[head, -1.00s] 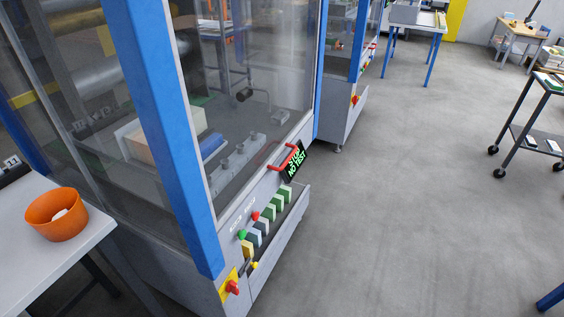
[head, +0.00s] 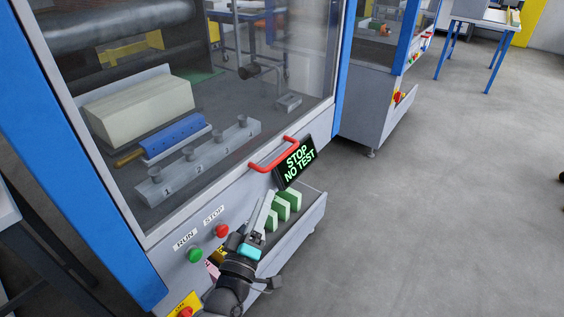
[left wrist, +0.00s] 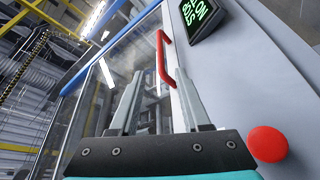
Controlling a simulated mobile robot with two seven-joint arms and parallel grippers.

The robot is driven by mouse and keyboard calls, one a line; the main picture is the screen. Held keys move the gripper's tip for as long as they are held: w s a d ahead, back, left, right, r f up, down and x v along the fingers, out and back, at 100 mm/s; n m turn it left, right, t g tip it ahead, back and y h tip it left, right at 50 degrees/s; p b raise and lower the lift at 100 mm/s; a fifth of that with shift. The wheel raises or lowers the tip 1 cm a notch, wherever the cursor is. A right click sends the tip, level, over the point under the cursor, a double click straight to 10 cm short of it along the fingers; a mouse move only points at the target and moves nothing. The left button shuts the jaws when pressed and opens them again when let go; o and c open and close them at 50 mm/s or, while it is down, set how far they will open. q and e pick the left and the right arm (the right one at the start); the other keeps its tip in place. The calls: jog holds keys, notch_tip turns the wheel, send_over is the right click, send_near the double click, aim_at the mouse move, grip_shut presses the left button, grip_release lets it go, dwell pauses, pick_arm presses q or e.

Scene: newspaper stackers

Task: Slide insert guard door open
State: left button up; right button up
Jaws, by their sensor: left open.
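The guard door (head: 225,110) is a clear panel in a grey frame on the blue-posted machine, and it looks closed. Its red handle (head: 274,155) sits on the lower frame, left of the display. The handle also shows in the left wrist view (left wrist: 163,58), beyond the fingertips and slightly right of the gap between them. My left gripper (head: 263,212) is below the handle, apart from it, pointing up toward it. In the left wrist view its two fingers (left wrist: 155,85) are spread and empty. My right gripper is not in view.
A display reading STOP NO TEST (head: 296,162) is beside the handle. A green RUN button (head: 195,255) and red STOP button (head: 222,231) are on the panel near my left arm. Green blocks (head: 287,204) stand in the lower tray.

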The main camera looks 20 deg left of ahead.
aim_at(282, 155)
pick_arm(q)
jog(key=b+x, duration=0.3)
jog(key=x, duration=1)
jog(key=shift+w+r, duration=0.1)
jog(key=shift+w, duration=0.6)
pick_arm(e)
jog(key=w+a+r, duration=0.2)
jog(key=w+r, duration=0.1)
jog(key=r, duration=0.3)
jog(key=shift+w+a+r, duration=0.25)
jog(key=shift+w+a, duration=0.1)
pick_arm(q)
grip_shut()
